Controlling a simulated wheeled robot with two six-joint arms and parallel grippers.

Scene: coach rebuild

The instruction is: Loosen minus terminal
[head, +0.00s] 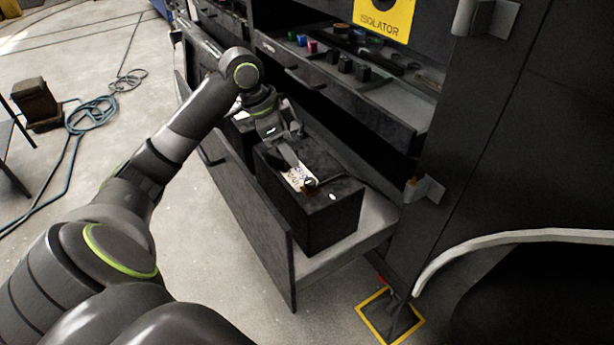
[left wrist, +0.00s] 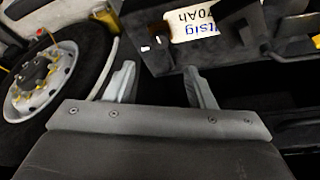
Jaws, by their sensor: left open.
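A black battery (head: 315,213) with a white label (head: 299,178) stands in an open drawer (head: 370,232). A small brownish fitting (head: 310,186) and a pale spot (head: 332,197) show on its top; I cannot tell which is the minus terminal. My left gripper (head: 294,146) is open, over the far part of the battery top, its fingers pointing toward the label. In the left wrist view the open fingers (left wrist: 160,76) have nothing between them, and the battery label (left wrist: 191,26) appears upside down beyond the tips. My right gripper is out of view.
Above stands another open drawer with small coloured parts (head: 345,66) and a yellow ISOLATOR sign (head: 384,16). A dark cabinet panel (head: 530,130) is on the right. A blue hose (head: 92,113) lies on the floor at left. A wheel (left wrist: 38,82) shows in the left wrist view.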

